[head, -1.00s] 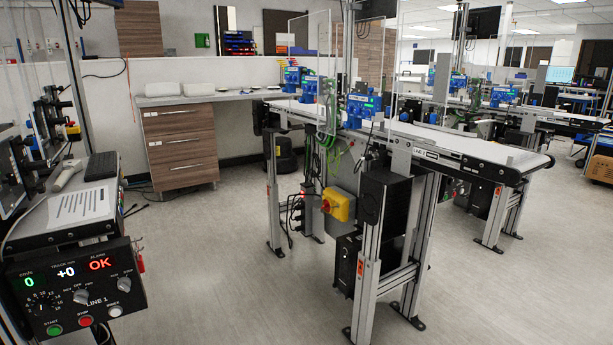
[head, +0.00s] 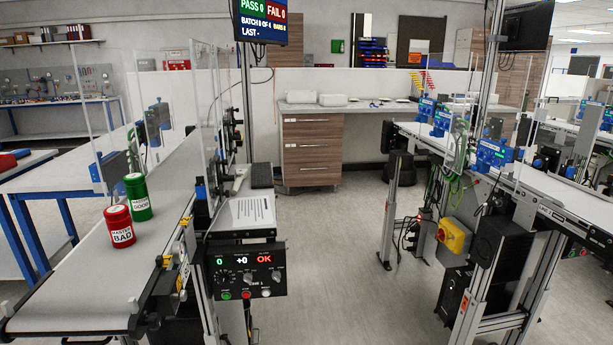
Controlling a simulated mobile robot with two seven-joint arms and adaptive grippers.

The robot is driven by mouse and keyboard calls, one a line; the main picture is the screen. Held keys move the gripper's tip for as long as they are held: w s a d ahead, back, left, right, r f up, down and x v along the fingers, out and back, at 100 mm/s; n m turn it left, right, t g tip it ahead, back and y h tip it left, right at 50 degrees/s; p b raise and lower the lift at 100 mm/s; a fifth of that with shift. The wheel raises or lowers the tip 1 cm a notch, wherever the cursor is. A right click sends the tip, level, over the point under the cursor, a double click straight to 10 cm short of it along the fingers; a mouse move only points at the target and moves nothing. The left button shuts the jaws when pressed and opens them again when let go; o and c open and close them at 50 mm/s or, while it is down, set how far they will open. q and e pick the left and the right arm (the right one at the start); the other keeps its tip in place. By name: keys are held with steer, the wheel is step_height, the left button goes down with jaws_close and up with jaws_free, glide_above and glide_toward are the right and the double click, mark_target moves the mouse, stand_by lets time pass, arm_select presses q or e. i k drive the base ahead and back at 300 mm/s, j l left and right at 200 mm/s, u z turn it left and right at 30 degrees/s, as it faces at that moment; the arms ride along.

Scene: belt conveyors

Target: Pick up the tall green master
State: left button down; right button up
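The green master (head: 138,197) is a can with a white label reading "MASTER GOOD". It stands upright on the white belt of the left conveyor (head: 75,300), near its front end. A red can labelled "MASTER BAD" (head: 119,227) stands upright just in front and to the left of it, very close; I cannot tell whether they touch. The green can looks slightly taller or set further back. Neither of my grippers shows in the head view.
A control box (head: 245,270) with a lit display hangs right of the left conveyor. Clear guard panels rise behind the cans. A second conveyor (head: 560,195) stands at the right. Open grey floor (head: 345,270) lies between them. A blue-legged table (head: 25,175) is at far left.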

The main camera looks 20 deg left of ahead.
mark_target(135, 184)
steer(key=u, duration=1.25)
